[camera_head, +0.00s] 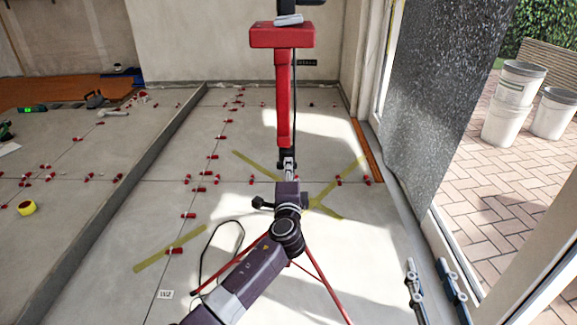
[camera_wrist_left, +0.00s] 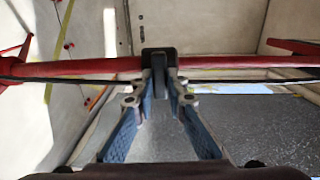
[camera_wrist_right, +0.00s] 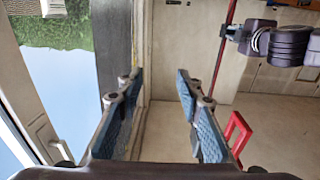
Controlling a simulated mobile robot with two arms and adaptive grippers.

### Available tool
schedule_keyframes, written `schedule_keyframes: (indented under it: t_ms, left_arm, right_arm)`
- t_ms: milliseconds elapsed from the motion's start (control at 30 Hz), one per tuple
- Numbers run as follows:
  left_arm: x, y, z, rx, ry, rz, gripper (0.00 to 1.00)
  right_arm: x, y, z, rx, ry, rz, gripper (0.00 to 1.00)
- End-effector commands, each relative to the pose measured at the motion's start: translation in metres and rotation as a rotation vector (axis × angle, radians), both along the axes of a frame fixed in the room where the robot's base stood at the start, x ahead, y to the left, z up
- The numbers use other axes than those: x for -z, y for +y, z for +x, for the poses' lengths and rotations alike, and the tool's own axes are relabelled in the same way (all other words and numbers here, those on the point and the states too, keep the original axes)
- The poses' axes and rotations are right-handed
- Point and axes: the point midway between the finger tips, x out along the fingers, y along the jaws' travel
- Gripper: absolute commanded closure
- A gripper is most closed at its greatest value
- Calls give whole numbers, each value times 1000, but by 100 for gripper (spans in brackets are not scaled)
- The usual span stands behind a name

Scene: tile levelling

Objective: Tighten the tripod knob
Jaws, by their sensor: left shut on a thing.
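The tripod (camera_head: 284,95) is a red mast with a red box (camera_head: 282,36) on top and thin red legs (camera_head: 325,285) behind my left arm. My left gripper (camera_head: 288,164) is at the lower end of the red mast. In the left wrist view the tripod knob (camera_wrist_left: 158,58) is a black piece on the red pole (camera_wrist_left: 95,68). My left gripper (camera_wrist_left: 159,78) is shut on the knob, and its fingertips partly hide it. My right gripper (camera_head: 431,272) is open and empty at the lower right, apart from the tripod. Its spread fingers also show in the right wrist view (camera_wrist_right: 156,88).
The tiled floor (camera_head: 95,185) carries several red levelling clips and yellow tape strips (camera_head: 170,249). A long step edge (camera_head: 130,172) runs at the left. A speckled grey panel (camera_head: 440,90) leans at the right. White buckets (camera_head: 513,105) stand outside. A black cable (camera_head: 242,235) loops beside my left arm.

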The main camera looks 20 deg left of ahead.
Motion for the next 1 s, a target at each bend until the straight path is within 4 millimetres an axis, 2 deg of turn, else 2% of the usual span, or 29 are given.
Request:
schedule_keyframes:
  t_ms: [200,567,600,767,1000]
  left_arm:
    - [2,-1,0,2,11,31,100]
    - [2,-1,0,2,13,37,100]
    - [2,-1,0,2,13,37,86]
    - [2,-1,0,2,12,35,70]
    - [1,-1,0,1,11,33,70]
  right_arm:
    - [13,-2,-1,4,60,-15,67]
    - [15,-2,-1,4,67,-17,67]
    - [15,-2,-1,4,67,-17,67]
    - [15,-2,-1,4,66,-17,67]
    - [15,-2,-1,4,65,-16,67]
